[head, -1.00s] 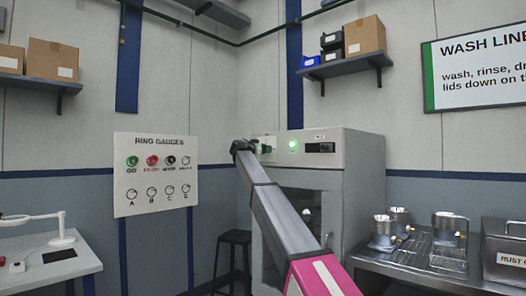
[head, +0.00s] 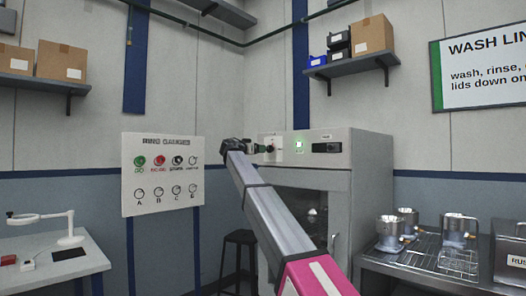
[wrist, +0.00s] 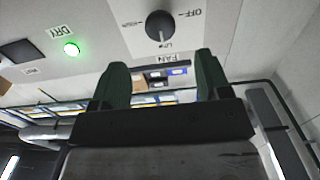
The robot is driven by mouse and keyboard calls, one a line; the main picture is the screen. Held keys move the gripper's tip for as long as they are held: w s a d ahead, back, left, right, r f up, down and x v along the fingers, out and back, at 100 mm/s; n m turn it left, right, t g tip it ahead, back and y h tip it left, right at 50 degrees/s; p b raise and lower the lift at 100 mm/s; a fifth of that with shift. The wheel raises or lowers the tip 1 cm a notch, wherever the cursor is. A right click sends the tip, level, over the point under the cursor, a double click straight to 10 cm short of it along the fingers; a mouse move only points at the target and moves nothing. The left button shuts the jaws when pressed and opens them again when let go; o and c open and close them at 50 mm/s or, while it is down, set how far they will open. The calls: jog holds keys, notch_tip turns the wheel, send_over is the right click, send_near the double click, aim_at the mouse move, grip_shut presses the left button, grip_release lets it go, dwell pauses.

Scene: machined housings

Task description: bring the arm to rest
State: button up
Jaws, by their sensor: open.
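My arm reaches up from the lower right in the head view. My gripper (head: 250,147) is at its end, beside the upper left of the grey drying cabinet's front (head: 342,178). In the wrist view my gripper (wrist: 162,75) shows two dark green fingers, spread apart with nothing between them. The black fan knob (wrist: 160,26) lies beyond the fingertips, apart from them, on a plate marked OFF and LO. A green light (wrist: 71,49) beside the DRY label is lit. In the head view the green light (head: 299,146) also glows.
A ring gauge board (head: 163,174) hangs on the wall left of the arm. A dark stool (head: 238,238) stands below. A steel bench (head: 398,265) with metal housings on a rack is at right. A white table (head: 88,267) with a lamp is at left. Shelves hang above.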

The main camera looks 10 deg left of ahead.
jog(key=shift+s+a, duration=0.35)
jog(key=shift+s, duration=0.15)
jog(key=s+d+f+n+g+y, duration=0.15)
jog(key=s+d+f, duration=0.45)
jog(key=f, duration=1)
jog(key=s+d+f+n+g+y, duration=0.1)
jog(key=d+f+n+g, duration=0.15)
jog(key=d+f, duration=1)
jog(key=s+d+f+n+g+y, duration=0.1)
jog(key=s+d+f+g+y, duration=0.25)
jog(key=f, duration=1.65)
jog(key=s+d+f+n+g+y, duration=0.1)
jog(key=s+d+f+g, duration=0.1)
jog(key=s+d+f, duration=0.45)
jog(key=s+d+f+g, duration=0.1)
jog(key=s+d+f, duration=0.2)
jog(key=s+f, duration=0.65)
jog(key=s+d+f+g+y, duration=0.2)
jog(key=s+f, duration=0.4)
jog(key=s, duration=0.3)
jog(key=s+d+f+n+g+y, duration=0.1)
jog(key=s+f+y, duration=0.1)
jog(key=s+f, duration=0.5)
jog(key=s, duration=0.2)
jog(key=shift+s+d+n+g, duration=0.3)
jog(key=shift+s+d+g, duration=0.05)
jog(key=shift+d, duration=0.05)
